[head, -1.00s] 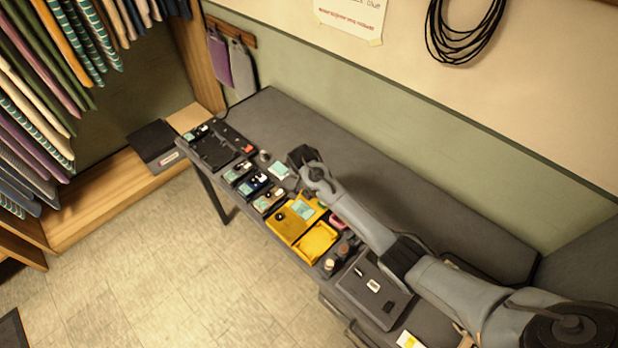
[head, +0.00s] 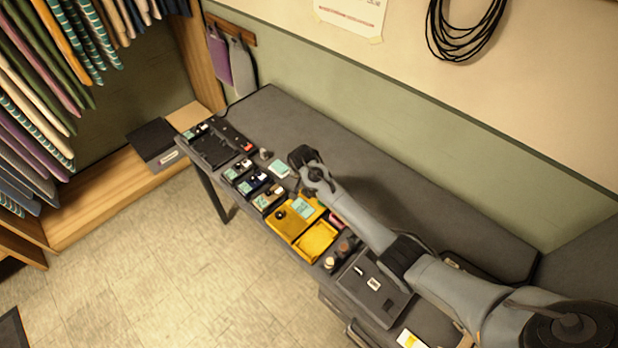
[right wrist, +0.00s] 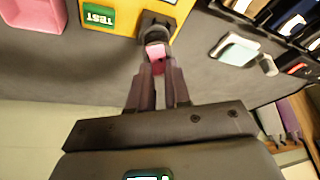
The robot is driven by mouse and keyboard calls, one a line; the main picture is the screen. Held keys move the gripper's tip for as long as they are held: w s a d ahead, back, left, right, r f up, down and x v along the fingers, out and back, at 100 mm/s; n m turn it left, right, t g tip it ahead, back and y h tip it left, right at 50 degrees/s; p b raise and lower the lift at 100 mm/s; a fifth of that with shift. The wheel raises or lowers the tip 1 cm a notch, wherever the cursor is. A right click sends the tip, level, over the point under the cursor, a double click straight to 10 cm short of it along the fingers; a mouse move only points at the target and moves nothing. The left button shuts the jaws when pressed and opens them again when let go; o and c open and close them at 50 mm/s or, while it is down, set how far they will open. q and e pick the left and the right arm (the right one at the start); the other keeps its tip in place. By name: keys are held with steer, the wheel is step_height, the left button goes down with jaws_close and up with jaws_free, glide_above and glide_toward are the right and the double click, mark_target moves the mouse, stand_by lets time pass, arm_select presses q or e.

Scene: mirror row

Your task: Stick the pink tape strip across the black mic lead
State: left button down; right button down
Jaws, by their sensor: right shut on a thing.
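My right gripper (right wrist: 156,66) is shut on a small pink piece (right wrist: 156,52), which looks like the tape strip. In the head view my right gripper (head: 301,157) is over the grey bench, behind the row of small boxes; the pink piece is hidden there. A black cable (head: 462,50) hangs coiled on the wall; I cannot tell whether it is the mic lead. My left gripper is not in view.
A yellow unit (head: 285,224) and yellow tray (head: 316,241) sit along the bench front. Several small boxes stand left of them, and a dark flat case (head: 374,290) lies to the right. The bench (head: 400,182) is mostly clear towards the wall.

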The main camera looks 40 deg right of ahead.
stand_by(0.3)
steer(key=c, duration=1)
jaws_free()
steer(key=v, duration=1)
steer(key=shift+r+b, duration=0.35)
steer(key=shift+s+a, duration=0.1)
